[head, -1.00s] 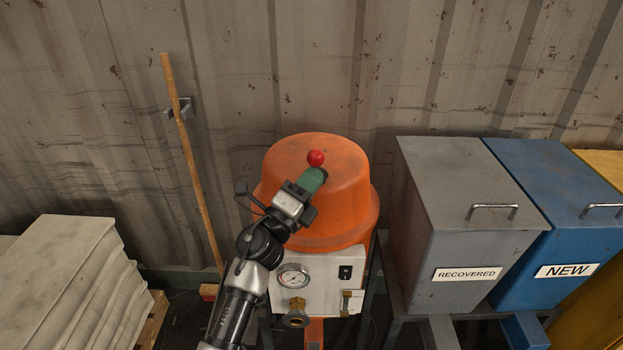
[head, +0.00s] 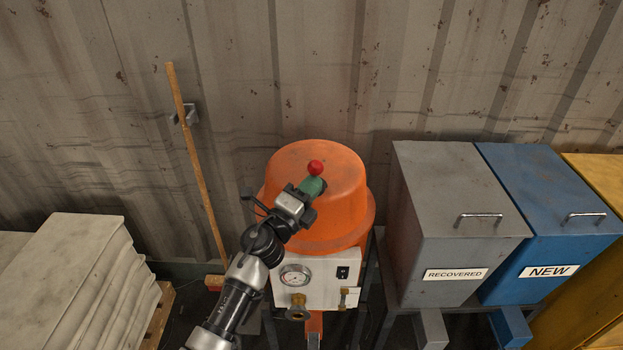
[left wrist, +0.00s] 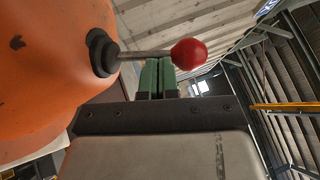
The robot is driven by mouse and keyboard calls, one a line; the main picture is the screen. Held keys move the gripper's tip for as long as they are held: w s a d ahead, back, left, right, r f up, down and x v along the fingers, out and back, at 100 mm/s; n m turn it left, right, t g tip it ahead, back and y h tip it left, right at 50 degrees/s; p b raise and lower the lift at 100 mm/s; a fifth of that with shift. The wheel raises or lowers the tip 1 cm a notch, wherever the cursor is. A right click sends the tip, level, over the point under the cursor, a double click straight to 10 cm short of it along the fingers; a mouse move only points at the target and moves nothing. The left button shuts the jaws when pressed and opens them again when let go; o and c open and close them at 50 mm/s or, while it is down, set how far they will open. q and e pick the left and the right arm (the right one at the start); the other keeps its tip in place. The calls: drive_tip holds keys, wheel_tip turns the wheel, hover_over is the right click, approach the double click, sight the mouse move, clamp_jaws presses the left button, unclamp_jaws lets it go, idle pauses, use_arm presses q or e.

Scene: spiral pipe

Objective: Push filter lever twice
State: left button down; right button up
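The filter lever is a metal rod (left wrist: 147,55) with a red ball knob (left wrist: 190,54), fixed by a dark pivot to the side of the orange filter housing (left wrist: 50,70). In the head view the red knob (head: 315,168) shows in front of the orange housing (head: 345,205). My left gripper (head: 313,186) is right at the lever, its green fingers just below the knob. In the left wrist view the green fingers (left wrist: 157,72) are together, with their tips at the rod beside the knob; whether they touch it I cannot tell. My right gripper is not in view.
A white panel with a gauge (head: 295,276) and a switch sits below the housing. A grey RECOVERED bin (head: 455,190) and a blue NEW bin (head: 545,190) stand to the right. A broom (head: 195,160) leans on the wall; stacked slabs (head: 65,265) lie at left.

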sight(311, 171)
use_arm(q)
drive_tip(key=shift+w+r+p, duration=0.85)
drive_tip(key=shift+w+r, duration=0.05)
drive_tip(key=shift+w, duration=0.35)
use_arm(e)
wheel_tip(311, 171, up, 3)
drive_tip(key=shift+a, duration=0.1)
use_arm(q)
drive_tip(key=shift+r, duration=0.2)
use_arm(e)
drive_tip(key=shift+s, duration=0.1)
